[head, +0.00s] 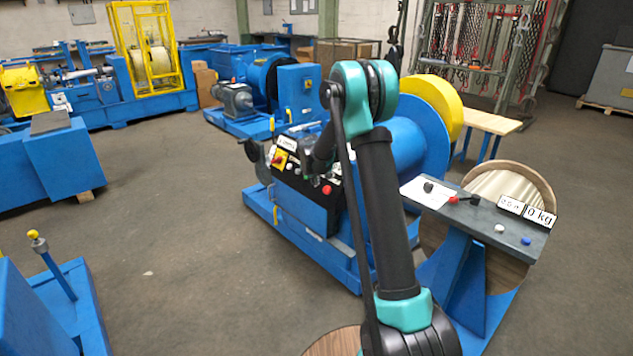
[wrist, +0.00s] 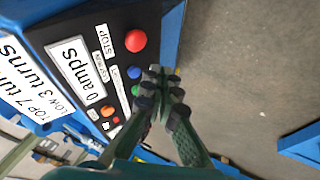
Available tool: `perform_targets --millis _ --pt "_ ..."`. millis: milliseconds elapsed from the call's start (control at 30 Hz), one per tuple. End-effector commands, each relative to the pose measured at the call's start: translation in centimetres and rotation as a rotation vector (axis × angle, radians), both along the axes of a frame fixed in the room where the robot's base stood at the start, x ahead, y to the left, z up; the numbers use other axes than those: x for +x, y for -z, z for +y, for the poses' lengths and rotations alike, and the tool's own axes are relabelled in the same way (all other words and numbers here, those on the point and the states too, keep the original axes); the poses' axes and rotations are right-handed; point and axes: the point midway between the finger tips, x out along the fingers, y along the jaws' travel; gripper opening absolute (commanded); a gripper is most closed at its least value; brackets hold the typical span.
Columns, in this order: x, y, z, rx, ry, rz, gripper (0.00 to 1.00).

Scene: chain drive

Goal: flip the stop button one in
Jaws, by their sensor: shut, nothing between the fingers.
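A round red button (wrist: 135,41) sits beside a STOP label on a black control panel (wrist: 108,17) in the wrist view. It stands out from the panel, and nothing touches it. In the head view a red button (head: 327,190) shows on the right part of the blue machine's black panel. My gripper (wrist: 163,73) is shut and empty in the wrist view. Its tips are to the right of and below the red button in the picture, apart from it, over the blue and green buttons' right side. In the head view my arm partly hides the gripper.
A blue button (wrist: 134,72), a green button (wrist: 136,90) and an orange button (wrist: 107,110) sit on the same panel. A grey control desk (head: 480,215) with more buttons, one red, stands to the right. The floor (head: 170,230) to the left is clear.

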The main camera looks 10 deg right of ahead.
Motion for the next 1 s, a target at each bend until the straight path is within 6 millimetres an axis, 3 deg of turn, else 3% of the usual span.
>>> perform_targets --millis 400,700,1000 --pt "3.8 6.1 -1.3 0.001 0.002 0.000 0.00" --pt "5.4 7.0 -3.8 0.001 0.001 0.000 0.00" --pt "5.6 7.1 -4.1 0.000 0.000 0.000 0.00"
